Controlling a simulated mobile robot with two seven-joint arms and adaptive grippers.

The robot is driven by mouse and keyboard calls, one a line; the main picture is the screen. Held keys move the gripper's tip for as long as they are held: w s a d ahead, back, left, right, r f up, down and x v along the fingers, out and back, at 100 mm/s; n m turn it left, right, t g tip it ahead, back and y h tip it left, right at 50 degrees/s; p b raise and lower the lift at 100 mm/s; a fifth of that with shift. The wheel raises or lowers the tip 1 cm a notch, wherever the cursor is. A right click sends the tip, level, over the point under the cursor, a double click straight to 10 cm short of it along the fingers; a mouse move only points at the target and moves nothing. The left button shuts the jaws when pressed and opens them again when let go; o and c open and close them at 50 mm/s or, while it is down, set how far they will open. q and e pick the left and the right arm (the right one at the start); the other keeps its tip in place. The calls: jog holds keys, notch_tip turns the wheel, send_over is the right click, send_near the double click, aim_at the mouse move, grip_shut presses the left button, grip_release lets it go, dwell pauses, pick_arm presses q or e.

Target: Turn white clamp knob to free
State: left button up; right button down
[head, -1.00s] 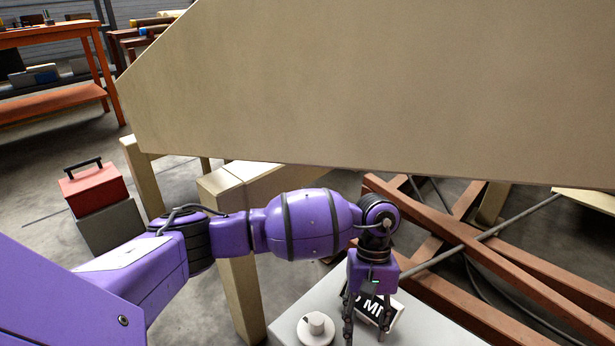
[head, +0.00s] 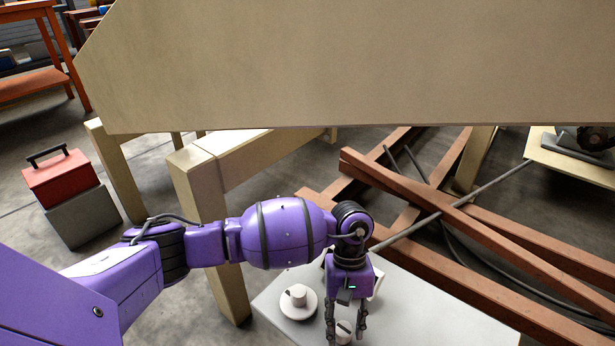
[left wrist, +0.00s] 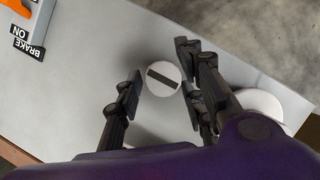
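A small white round knob with a dark bar across its top (left wrist: 163,78) stands on the grey panel (left wrist: 95,85) in the left wrist view. It also shows low in the head view (head: 344,336). My left gripper (head: 346,332) points down over it, open, with a finger on either side and gaps to the knob. A second white knob on a wide round base (head: 298,302) stands to the left in the head view. In the left wrist view it is partly hidden behind my finger (left wrist: 262,104). I cannot tell which is the clamp knob. My right gripper is not in view.
A "BRAKE ON" label (left wrist: 27,42) and an orange part lie at the panel's upper left in the wrist view. A large beige board (head: 340,65) overhangs the arm. Brown beams (head: 470,225) cross behind the panel. A red toolbox (head: 60,178) stands far left.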

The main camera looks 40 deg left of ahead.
pick_arm(q)
jog(key=shift+w+r, duration=0.15)
jog(key=shift+w, duration=0.05)
jog(key=c, duration=0.7)
